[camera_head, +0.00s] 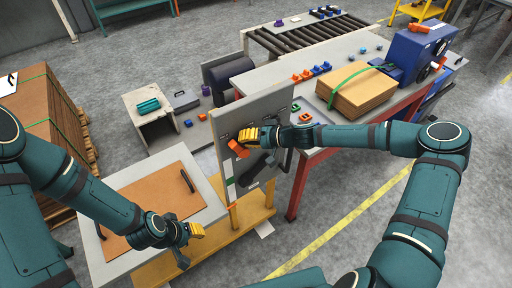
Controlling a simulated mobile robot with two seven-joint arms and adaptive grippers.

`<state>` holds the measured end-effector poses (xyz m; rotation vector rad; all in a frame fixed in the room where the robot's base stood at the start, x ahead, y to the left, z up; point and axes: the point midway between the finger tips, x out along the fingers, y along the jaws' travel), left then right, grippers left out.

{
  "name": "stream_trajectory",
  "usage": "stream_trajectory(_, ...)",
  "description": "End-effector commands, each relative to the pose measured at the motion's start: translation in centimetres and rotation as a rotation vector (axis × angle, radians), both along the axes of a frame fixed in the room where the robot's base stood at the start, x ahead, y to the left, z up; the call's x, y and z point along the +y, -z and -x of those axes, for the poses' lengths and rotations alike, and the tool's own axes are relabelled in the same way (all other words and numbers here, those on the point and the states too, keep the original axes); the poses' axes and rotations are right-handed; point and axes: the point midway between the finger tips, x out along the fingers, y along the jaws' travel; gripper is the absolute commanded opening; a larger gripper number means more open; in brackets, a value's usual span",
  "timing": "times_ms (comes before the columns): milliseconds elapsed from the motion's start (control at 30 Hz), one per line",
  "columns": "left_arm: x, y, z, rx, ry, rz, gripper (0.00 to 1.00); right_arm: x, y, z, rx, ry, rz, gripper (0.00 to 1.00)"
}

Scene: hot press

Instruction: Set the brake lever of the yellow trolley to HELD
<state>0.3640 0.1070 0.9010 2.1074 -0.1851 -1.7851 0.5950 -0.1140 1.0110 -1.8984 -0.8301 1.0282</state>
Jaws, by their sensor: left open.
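The yellow trolley (259,219) stands low at the centre, beside a pale table with a brown board. A grey upright panel (272,107) rises above it. I cannot tell which is the brake lever or read any HELD mark. My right gripper (249,136) is at the panel, its yellow fingertip just right of the upper orange part; contact and jaw opening are unclear. My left gripper (189,246) is open and empty near the board's front edge.
The brown board (150,205) carries a dark handle (187,181). A bench with a cardboard stack (355,88) and blue machine (415,53) stands behind right. A strapped brown stack (45,112) is at left. Grey floor at lower right is clear beyond my arm.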

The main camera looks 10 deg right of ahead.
Motion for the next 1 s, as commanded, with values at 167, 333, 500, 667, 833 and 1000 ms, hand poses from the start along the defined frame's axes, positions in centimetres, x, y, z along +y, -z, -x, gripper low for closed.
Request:
stream_trajectory(167,0.00,0.15,-0.02,0.000,0.000,0.000,0.35,-0.16,-0.06,-0.06,-0.016,0.000,0.038,0.00)
stream_trajectory(333,-0.01,0.18,0.00,0.000,0.000,-0.001,0.35,-0.23,-0.12,-0.07,-0.022,0.001,0.054,0.00)
stream_trajectory(500,0.00,0.20,0.01,0.000,0.000,-0.001,0.35,-0.25,-0.15,-0.08,-0.024,0.001,0.059,0.00)
stream_trajectory(667,-0.01,0.19,0.01,0.000,0.000,-0.001,0.35,-0.24,-0.14,-0.07,-0.024,0.001,0.059,0.00)
stream_trajectory(833,0.00,0.20,0.01,0.000,0.000,-0.001,0.35,-0.24,-0.14,-0.07,-0.023,0.001,0.059,0.00)
stream_trajectory(1000,0.00,0.18,0.02,0.000,0.000,-0.001,0.35,-0.34,-0.40,-0.31,-0.025,0.001,0.059,0.00)
